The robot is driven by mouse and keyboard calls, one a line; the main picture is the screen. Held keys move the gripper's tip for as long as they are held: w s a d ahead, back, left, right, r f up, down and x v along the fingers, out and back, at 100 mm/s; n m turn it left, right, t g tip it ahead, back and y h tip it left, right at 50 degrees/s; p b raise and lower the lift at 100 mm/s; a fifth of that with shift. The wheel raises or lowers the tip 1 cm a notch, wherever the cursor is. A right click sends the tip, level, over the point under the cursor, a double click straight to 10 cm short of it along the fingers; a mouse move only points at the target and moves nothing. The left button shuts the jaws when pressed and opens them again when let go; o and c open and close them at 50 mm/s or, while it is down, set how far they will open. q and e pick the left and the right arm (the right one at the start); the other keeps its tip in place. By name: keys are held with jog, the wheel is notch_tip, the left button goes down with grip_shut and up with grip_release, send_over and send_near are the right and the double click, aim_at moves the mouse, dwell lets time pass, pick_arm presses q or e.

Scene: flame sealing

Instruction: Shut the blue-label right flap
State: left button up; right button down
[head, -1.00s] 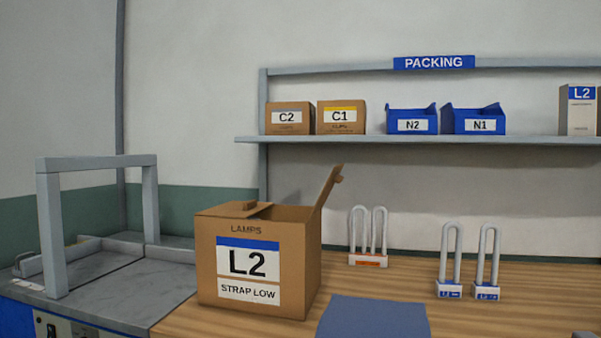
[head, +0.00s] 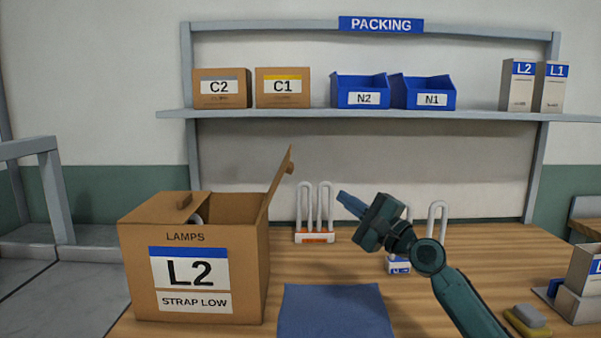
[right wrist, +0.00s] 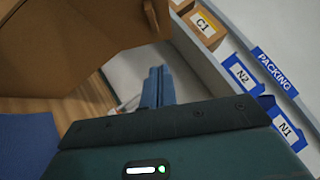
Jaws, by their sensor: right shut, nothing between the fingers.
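The blue-label box marked L2 (head: 190,268) stands on the bench at the left in the head view. Its right flap (head: 279,180) stands up, tilted a little outward to the right. Its left flap (head: 176,204) lies folded over the left part of the opening, and the rest of the top is open. My right gripper (head: 342,198) is shut and empty, to the right of the raised flap and apart from it. In the right wrist view the closed fingers (right wrist: 157,88) point towards the brown cardboard (right wrist: 75,45). My left gripper is not in view.
White looped lamps in an orange-label holder (head: 315,238) stand behind, between box and gripper. A blue-label holder (head: 398,265) is partly behind my right arm. A blue mat (head: 335,310) lies right of the box. A shelf (head: 300,115) runs above.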

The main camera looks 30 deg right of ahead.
pick_arm(q)
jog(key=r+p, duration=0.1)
jog(key=p, duration=0.1)
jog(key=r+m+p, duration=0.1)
jog(key=p, duration=0.1)
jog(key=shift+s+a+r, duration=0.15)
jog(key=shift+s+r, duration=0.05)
pick_arm(e)
jog(key=w+a+r, duration=0.4)
jog(key=w, duration=0.5)
jog(key=shift+w+a+r, duration=0.15)
jog(key=shift+w+a, duration=0.2)
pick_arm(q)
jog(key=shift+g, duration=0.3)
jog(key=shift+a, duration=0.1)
pick_arm(e)
jog(key=shift+w+r, duration=0.1)
